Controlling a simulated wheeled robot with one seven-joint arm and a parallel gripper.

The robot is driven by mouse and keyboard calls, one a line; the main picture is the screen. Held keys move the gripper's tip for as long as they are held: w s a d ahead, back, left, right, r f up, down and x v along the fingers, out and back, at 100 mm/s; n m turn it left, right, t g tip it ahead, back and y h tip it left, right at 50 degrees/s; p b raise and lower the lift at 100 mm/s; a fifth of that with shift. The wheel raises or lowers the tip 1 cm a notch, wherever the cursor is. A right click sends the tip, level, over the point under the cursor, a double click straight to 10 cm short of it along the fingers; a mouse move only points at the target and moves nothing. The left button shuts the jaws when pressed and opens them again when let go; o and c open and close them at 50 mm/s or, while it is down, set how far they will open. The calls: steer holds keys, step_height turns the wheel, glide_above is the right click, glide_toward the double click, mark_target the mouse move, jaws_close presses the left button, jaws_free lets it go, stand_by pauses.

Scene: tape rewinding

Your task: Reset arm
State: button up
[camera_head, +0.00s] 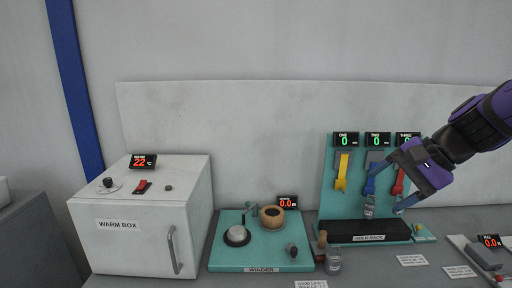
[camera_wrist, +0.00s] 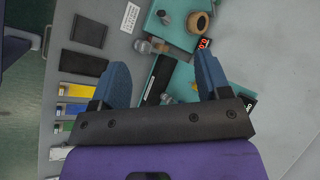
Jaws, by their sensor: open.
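My gripper (camera_head: 385,196) is open, with blue fingers spread, in front of the teal hold rack (camera_head: 328,185) at the right. The gripper also shows in the wrist view (camera_wrist: 160,68), with nothing seen held between its fingers. The rack carries a yellow lever (camera_head: 342,172), a blue one partly hidden by my gripper, and a red one (camera_head: 398,182). A small grey bottle (camera_head: 369,207) shows at the rack, just below my left fingertip; I cannot tell whether they touch. The rack's black base (camera_head: 365,232) lies below.
A white warm box (camera_head: 130,250) stands at the left. The teal winder (camera_head: 225,262) holds a wooden spool (camera_head: 272,217). A small device (camera_head: 484,257) sits at the far right. The back wall is close behind.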

steer(key=s+d+r+n+t+h, duration=0.1)
steer(key=s+d+r+n+h, duration=0.1)
steer(key=s, duration=0.5)
steer(key=s+d+r+n+h, duration=0.2)
steer(key=s+n+h, duration=0.3)
steer(key=s+n, duration=0.2)
steer(key=shift+d+r+t, duration=0.2)
steer(key=shift+r+t, duration=0.15)
steer(key=shift+t, duration=0.05)
